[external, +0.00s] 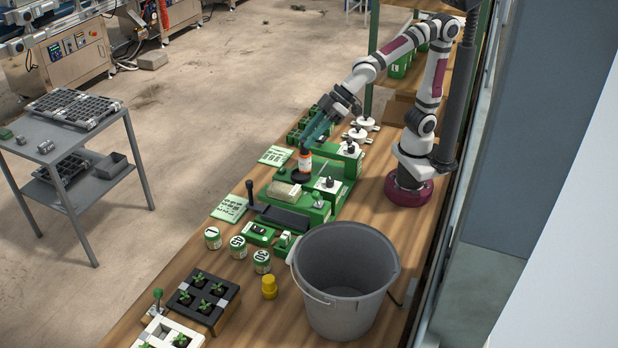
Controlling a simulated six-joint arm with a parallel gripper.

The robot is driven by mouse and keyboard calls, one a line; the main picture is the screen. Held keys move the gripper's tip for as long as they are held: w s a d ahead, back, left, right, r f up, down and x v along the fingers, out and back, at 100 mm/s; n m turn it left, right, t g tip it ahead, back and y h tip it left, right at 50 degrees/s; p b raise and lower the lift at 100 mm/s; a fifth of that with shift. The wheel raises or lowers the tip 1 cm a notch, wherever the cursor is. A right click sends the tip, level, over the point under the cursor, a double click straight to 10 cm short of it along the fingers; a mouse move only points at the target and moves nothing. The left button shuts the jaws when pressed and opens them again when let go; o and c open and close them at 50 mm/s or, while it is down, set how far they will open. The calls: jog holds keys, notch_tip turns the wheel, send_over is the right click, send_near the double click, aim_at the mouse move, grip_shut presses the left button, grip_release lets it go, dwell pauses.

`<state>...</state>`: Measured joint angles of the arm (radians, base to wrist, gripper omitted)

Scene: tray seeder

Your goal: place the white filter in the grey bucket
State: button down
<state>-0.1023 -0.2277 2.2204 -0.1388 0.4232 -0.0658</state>
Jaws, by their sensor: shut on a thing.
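My gripper (306,147) is over the green seeder machine (337,201) in the middle of the bench, its teal fingers pointing down. White round fittings (358,133) with dark tops stand to the right of the gripper. The grey bucket (347,254) stands open at the front right of the bench, apart from the gripper; it looks empty.
A yellow cup (269,287) and several green-and-white tins (262,261) stand left of the bucket. A black seedling tray (203,297) is at the front left. A green lidded block (287,245) lies between the machine and the bucket. A grey trolley (75,145) stands off the bench.

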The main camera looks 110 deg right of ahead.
jog(key=w+a+r+n+y, duration=0.1)
jog(key=w+a+r+n, duration=0.15)
jog(key=w+a, duration=0.45)
jog(key=w+a+r+n+y, duration=0.1)
jog(key=w+a+r, duration=0.2)
jog(key=a, duration=0.8)
jog(key=a+n+g+y, duration=0.1)
jog(key=a+n+y, duration=0.1)
jog(key=a, duration=1.6)
jog(key=shift+m, duration=0.25)
notch_tip(320, 180, down, 18)
jog(key=shift+s+d+r, duration=0.15)
jog(key=shift+r, duration=0.05)
jog(key=shift+f, duration=0.25)
jog(key=shift+f, duration=0.35)
jog(key=c, duration=0.7)
grip_release()
jog(key=shift+o, duration=0.2)
